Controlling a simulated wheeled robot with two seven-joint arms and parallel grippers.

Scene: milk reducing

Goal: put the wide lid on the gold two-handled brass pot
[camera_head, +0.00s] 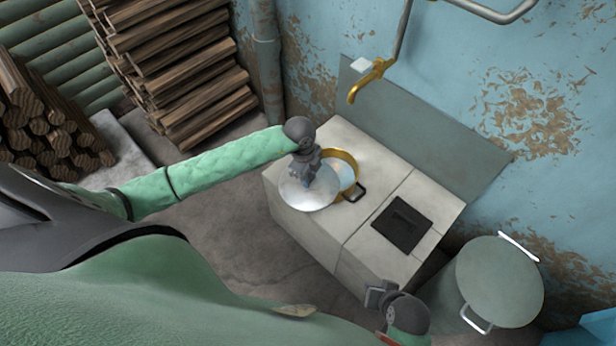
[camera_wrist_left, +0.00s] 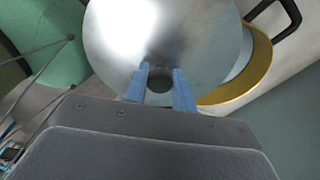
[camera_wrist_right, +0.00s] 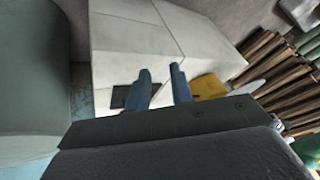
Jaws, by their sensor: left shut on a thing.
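The wide silvery lid (camera_head: 303,198) hangs in my left gripper (camera_head: 310,172), whose fingers are shut on its dark knob. In the left wrist view the lid (camera_wrist_left: 165,30) fills the top middle, with the left gripper (camera_wrist_left: 160,82) around the knob. The gold brass pot (camera_head: 354,158) stands on the pale stove, with a dark handle in sight and something whitish inside. The lid is offset to the left of the pot and hides part of its opening. The gold pot also shows in the left wrist view (camera_wrist_left: 250,83). My right gripper (camera_wrist_right: 160,88) is open and empty.
The pale block stove (camera_head: 300,222) has a dark square plate (camera_head: 402,224) right of the pot. A brass tap (camera_head: 368,80) hangs over the back. A large lidded grey-green pot (camera_head: 498,275) stands at right. Firewood stacks (camera_head: 180,70) are at the upper left.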

